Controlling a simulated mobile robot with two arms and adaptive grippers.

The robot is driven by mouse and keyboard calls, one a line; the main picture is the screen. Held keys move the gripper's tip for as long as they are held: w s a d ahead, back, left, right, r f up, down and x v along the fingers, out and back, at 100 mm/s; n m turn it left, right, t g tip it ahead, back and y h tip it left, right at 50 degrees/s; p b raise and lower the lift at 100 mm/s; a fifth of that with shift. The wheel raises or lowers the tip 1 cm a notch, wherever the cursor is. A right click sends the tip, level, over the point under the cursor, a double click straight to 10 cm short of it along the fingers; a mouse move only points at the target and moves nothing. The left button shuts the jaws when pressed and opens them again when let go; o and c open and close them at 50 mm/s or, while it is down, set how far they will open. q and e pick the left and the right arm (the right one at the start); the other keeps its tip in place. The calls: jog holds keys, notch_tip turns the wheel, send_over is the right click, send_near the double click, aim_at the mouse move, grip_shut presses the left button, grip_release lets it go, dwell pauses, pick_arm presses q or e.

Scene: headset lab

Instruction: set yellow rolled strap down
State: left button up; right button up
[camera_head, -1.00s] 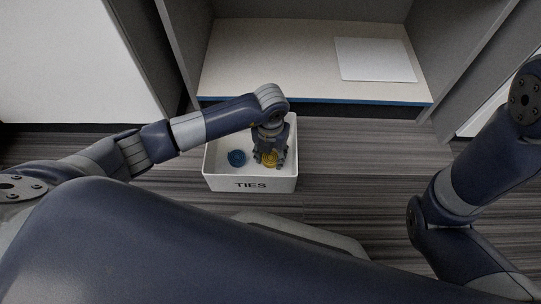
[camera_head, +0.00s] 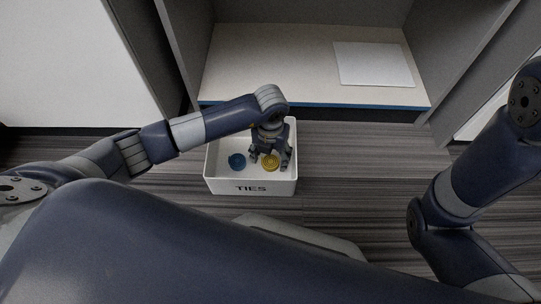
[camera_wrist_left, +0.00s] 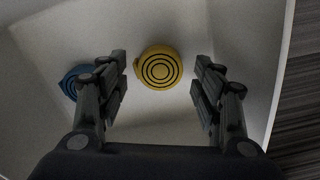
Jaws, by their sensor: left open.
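The yellow rolled strap (camera_head: 270,162) lies in the white box labelled TIES (camera_head: 251,187), right of the box's middle. In the left wrist view the strap (camera_wrist_left: 159,68) shows as a yellow disc with dark rings, between and beyond the fingertips and apart from both. My left gripper (camera_head: 270,158) reaches down into the box above the strap. It is open and empty, its fingers (camera_wrist_left: 160,80) wide apart in the left wrist view. My right gripper is out of view; only part of the right arm shows.
A blue rolled strap (camera_head: 237,161) lies in the box left of the yellow one; it also shows in the left wrist view (camera_wrist_left: 73,81). Behind the box is a cubby shelf (camera_head: 270,62) with a white flat panel (camera_head: 374,63). Striped carpet (camera_head: 350,180) is clear to the right.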

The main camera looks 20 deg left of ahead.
aim_at(270, 161)
pick_arm(q)
notch_tip(270, 161, up, 11)
jog(key=p, duration=0.7)
jog(key=shift+f, duration=0.2)
